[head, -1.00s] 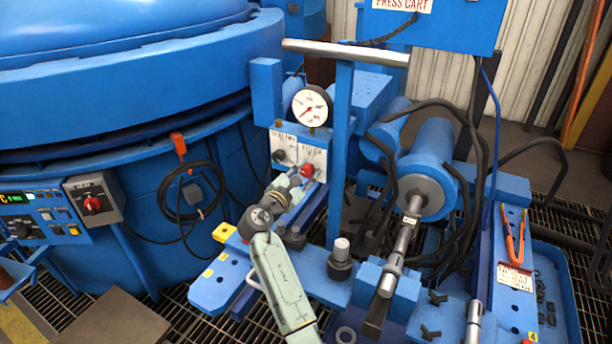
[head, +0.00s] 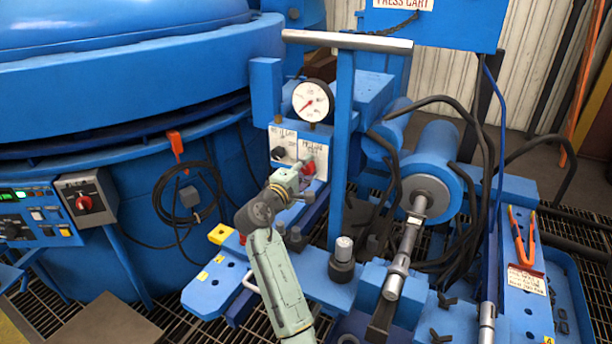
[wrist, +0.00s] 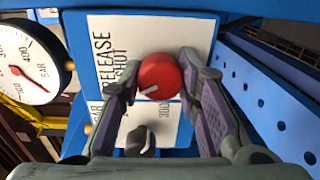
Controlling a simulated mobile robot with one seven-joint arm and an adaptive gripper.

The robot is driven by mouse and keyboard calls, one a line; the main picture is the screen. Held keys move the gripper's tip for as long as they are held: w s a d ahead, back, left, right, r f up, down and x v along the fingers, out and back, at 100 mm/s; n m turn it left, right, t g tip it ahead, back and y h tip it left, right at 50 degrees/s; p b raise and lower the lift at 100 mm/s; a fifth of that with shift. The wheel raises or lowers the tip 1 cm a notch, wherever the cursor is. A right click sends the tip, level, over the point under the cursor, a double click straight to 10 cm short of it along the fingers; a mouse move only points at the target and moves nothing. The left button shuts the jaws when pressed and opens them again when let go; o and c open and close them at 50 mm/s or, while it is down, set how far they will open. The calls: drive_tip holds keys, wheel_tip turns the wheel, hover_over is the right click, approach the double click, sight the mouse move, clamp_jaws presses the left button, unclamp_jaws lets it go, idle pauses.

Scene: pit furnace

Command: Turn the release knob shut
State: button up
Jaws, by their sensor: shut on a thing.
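A pale pointer mark on the knob points toward the lower left there. My gripper (wrist: 158,84) has its two fingers on either side of the knob, shut on it. In the head view the red knob (head: 309,167) is partly hidden by my gripper (head: 303,172), which reaches it from the front left.
A black knob (wrist: 140,143) is beside the red one on the same panel. A pressure gauge (head: 311,102) stands just above. A blue upright with a T-handle (head: 345,42) rises close to the right. Hoses and a cylinder (head: 430,180) fill the right side.

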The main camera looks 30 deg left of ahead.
drive_tip(key=m+b, duration=0.3)
drive_tip(key=m, duration=0.2)
drive_tip(key=shift+m+y+b, duration=0.3)
drive_tip(key=shift+y, duration=0.1)
idle(0.4)
drive_tip(key=o, duration=1.1)
drive_tip(key=shift+o, duration=0.2)
drive_tip(key=shift+r, duration=0.1)
